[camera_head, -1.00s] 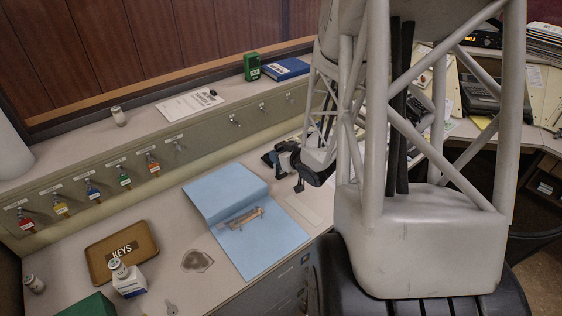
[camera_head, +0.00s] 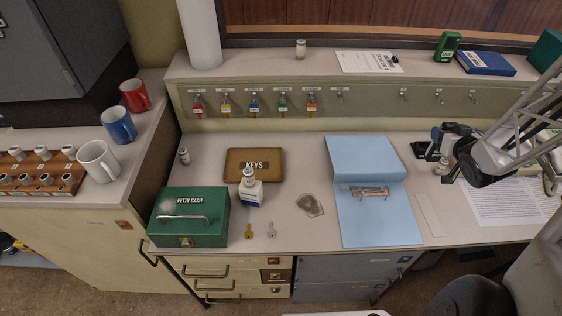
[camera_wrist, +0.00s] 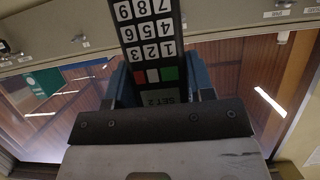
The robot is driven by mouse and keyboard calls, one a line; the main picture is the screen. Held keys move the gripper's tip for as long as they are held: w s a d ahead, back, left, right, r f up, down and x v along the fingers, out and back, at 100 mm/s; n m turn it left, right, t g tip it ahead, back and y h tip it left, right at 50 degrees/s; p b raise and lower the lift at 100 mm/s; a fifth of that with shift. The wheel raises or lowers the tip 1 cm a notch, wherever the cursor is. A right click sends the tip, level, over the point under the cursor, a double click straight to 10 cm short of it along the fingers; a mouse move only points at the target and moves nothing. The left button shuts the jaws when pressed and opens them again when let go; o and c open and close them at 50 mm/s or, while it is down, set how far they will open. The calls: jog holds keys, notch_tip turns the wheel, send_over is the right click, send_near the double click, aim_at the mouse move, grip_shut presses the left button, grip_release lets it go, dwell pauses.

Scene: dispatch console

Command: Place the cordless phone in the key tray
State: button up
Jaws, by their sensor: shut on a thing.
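The black cordless phone (camera_wrist: 148,50), with a white number keypad and red and green keys, is held between the blue fingers of my gripper (camera_wrist: 155,82) in the wrist view. In the head view my gripper (camera_head: 438,143) is above the desk to the right of the blue folder. The dark shape at its left end may be the phone, but it is too small to be sure. The key tray (camera_head: 236,166), brown and labelled KEYS, lies flat on the desk left of the folder, well apart from my gripper.
A white bottle (camera_head: 250,186) with a blue label stands at the tray's front edge. A green petty cash box (camera_head: 190,230) is front left. The open blue folder (camera_head: 375,220) lies between tray and gripper.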

aim_at(451, 123)
notch_tip(451, 123, up, 4)
jog(key=shift+w+a+r, duration=0.1)
jog(key=shift+a+r, duration=0.05)
jog(key=shift+r, duration=0.05)
jog(key=w+a+n+g+y, duration=0.1)
jog(key=w+a+n+y, duration=0.3)
jog(key=a, duration=0.9)
jog(key=w+a+y, duration=0.1)
jog(key=w+a, duration=0.5)
jog(key=a, duration=0.6)
jog(key=s+a+n+g+y, duration=0.25)
jog(key=a+n+y, duration=0.25)
jog(key=a, duration=2.5)
jog(key=shift+g, duration=0.25)
jog(key=shift+w+d+f, duration=0.1)
jog(key=shift+f, duration=1.2)
jog(key=shift+w+d+f, duration=0.1)
jog(key=shift+f, duration=1.2)
jog(key=shift+f, duration=2.9)
